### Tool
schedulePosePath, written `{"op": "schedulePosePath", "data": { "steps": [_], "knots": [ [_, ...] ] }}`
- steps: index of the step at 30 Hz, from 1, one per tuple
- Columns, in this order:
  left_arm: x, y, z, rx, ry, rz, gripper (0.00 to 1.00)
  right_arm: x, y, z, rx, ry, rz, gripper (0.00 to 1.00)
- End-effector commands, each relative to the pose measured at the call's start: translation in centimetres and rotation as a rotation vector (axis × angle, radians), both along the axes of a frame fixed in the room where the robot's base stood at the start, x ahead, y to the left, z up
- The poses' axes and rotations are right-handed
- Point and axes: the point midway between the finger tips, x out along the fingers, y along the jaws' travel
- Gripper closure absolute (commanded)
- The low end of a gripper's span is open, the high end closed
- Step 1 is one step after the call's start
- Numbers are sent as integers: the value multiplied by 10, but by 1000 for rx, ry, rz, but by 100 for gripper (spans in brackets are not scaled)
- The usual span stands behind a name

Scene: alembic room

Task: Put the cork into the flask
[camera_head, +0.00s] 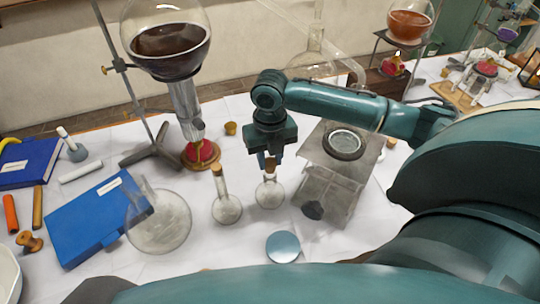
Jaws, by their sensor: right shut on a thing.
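My right gripper (270,158) points down and is shut on a small brown cork (270,166). The cork is at the mouth of a small round clear flask (270,194) that stands upright on the white table. I cannot tell whether the cork sits inside the neck or just above it. A similar small flask (227,209) stands to its left with a cork (216,169) in its neck. A larger clear round flask (160,225) is further left. My left gripper is not in view.
A metal stand (335,180) is just right of the gripper. A burner (201,152) under a dark-filled flask (166,45) is behind left. A blue book (90,222) lies left. A round blue-grey disc (283,247) lies in front. Another cork (231,128) is behind.

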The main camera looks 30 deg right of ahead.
Motion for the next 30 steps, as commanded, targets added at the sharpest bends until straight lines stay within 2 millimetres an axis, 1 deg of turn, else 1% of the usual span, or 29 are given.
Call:
{"op": "schedulePosePath", "data": {
  "steps": [9,18,30],
  "knots": [
    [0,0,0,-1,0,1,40,0,0,0,0,0,0,91],
    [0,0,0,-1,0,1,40,0,0,-6,-1,1,0,91],
    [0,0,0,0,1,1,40,0,0,-6,0,0,0,91]
  ]
}}
